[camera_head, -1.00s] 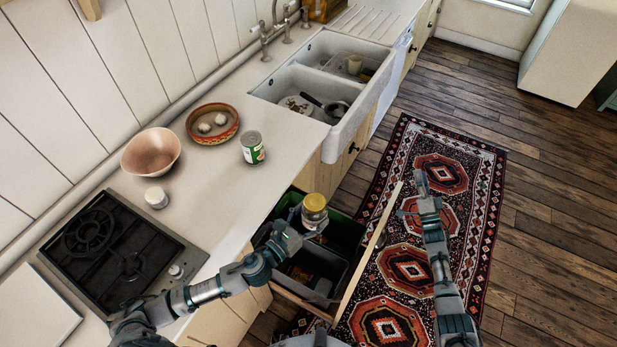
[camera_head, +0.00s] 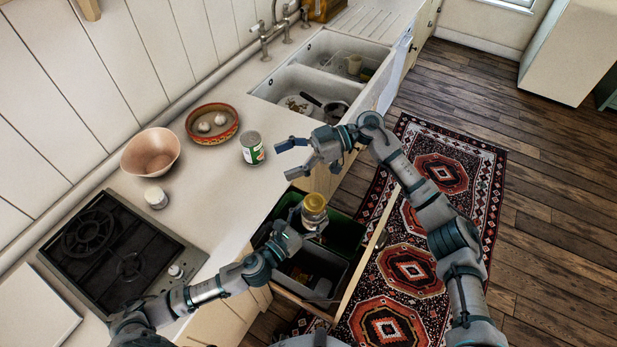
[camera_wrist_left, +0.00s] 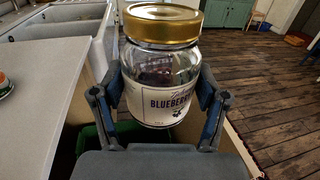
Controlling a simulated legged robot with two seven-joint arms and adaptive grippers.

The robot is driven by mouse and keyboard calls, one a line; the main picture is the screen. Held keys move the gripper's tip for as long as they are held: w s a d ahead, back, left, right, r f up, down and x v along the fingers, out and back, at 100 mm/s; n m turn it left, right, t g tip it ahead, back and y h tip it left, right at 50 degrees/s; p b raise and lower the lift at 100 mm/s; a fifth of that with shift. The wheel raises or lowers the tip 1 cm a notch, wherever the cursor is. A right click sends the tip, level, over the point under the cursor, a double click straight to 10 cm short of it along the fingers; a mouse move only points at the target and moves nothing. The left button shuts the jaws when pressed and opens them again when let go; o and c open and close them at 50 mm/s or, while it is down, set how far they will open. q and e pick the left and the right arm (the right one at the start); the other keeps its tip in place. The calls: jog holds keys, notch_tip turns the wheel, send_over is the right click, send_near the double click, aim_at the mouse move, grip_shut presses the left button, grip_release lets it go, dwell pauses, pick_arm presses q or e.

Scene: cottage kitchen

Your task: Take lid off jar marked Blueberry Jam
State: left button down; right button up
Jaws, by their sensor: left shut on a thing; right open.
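The jar (camera_wrist_left: 160,90) has a white label on which "BLUEBERRY" can be read, and looks mostly empty inside. Its gold lid (camera_wrist_left: 162,22) is on top; it also shows in the head view (camera_head: 314,201). My left gripper (camera_head: 312,222) is shut on the jar's sides below the lid and holds it upright above the open drawer. My right gripper (camera_head: 291,160) is open and empty, with its fingers pointing left near the counter edge, above and a little left of the jar in the head view.
The open drawer (camera_head: 352,290) holds dark and green bins below the jar. A double sink (camera_head: 335,112) lies beyond.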

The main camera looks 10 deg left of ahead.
jog(key=s+f+n+t+h, duration=0.1)
jog(key=s+f+t+h, duration=0.2)
jog(key=h, duration=0.4)
jog(key=t+h, duration=0.4)
jog(key=h, duration=0.3)
send_over(306, 200)
jog(key=shift+s+a+f+m, duration=0.1)
jog(key=shift+a+f+m, duration=0.1)
jog(key=shift+f, duration=0.15)
jog(key=shift+a+f+m, duration=0.1)
jog(key=shift+f+m, duration=0.1)
jog(key=shift+f, duration=0.1)
jog(key=shift+d+f, duration=0.2)
jog(key=shift+d, duration=0.1)
jog(key=f, duration=0.6)
jog(key=shift+d, duration=0.4)
jog(key=shift+a+f, duration=0.1)
jog(key=shift+f, duration=0.55)
jog(key=shift+a+f, duration=0.1)
jog(key=shift+a, duration=0.2)
